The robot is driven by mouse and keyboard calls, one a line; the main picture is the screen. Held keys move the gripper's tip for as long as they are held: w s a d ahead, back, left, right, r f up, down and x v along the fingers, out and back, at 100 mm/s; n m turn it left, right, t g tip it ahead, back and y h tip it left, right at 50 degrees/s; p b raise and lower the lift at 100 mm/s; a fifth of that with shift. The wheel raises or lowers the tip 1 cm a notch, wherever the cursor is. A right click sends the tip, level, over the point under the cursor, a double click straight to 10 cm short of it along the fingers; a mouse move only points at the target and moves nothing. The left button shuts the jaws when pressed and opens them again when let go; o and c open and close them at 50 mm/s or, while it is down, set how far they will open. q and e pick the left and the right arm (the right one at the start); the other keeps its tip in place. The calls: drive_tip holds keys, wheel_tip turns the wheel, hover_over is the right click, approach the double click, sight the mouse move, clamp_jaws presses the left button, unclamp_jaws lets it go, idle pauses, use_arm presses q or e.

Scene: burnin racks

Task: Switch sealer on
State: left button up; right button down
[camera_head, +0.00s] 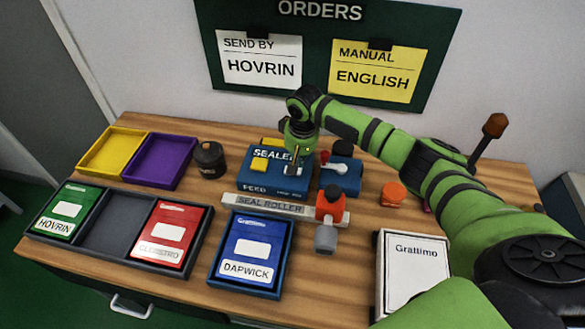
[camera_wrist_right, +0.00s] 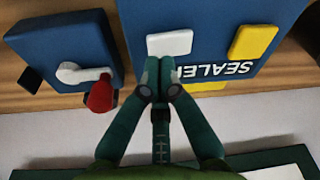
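The blue sealer (camera_head: 262,180), labelled SEALER, stands at the middle back of the table; it also shows upside down in the right wrist view (camera_wrist_right: 200,15). It has a yellow block (camera_wrist_right: 253,42) and a white block (camera_wrist_right: 170,43) on it. Beside it is a smaller blue box (camera_wrist_right: 55,45) with a white lever ending in a red knob (camera_wrist_right: 100,95); the red knob also shows in the head view (camera_head: 340,168). My right gripper (camera_wrist_right: 159,68) is shut and empty, its tips close to the white block; contact cannot be told. My left gripper is not in view.
A seal roller strip (camera_head: 265,206) and an orange-and-grey handled tool (camera_head: 327,225) lie in front of the sealer. Trays with green, red and blue packs stand at front left. A black canister (camera_head: 209,160) stands left; a white Grattimo pack (camera_head: 405,275) lies front right.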

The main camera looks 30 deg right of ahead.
drive_tip(key=shift+f+b, duration=0.45)
drive_tip(key=shift+f, duration=0.7)
idle(0.4)
drive_tip(key=shift+r, duration=0.1)
wheel_tip(320, 180, up, 7)
drive_tip(key=p, duration=0.8)
idle(0.3)
